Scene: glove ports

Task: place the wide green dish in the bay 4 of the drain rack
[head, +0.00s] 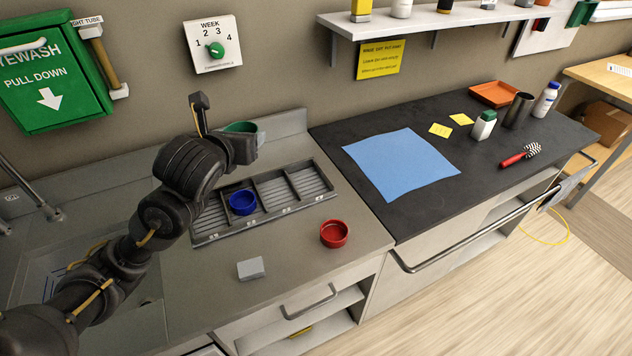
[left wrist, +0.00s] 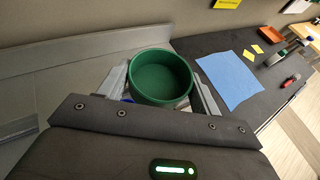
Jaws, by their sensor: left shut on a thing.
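The wide green dish (head: 240,127) is held up above the back of the drain rack, mostly hidden by my left gripper (head: 248,143) in the head view. In the left wrist view the green dish (left wrist: 160,85) sits upright between the two fingers, which are shut on it. The drain rack (head: 262,216) is a grey tray with ribbed bays side by side and small labels on its front edge, too small to read surely. A small blue dish (head: 242,202) stands in one of the left-hand bays. The rightmost bay (head: 310,182) looks empty. My right gripper is not in view.
A red dish (head: 334,234) and a grey block (head: 251,268) stand on the counter in front of the rack. A sink lies at left, partly behind my arm. A blue cloth (head: 400,164) lies on the black top at right. A wall stands behind.

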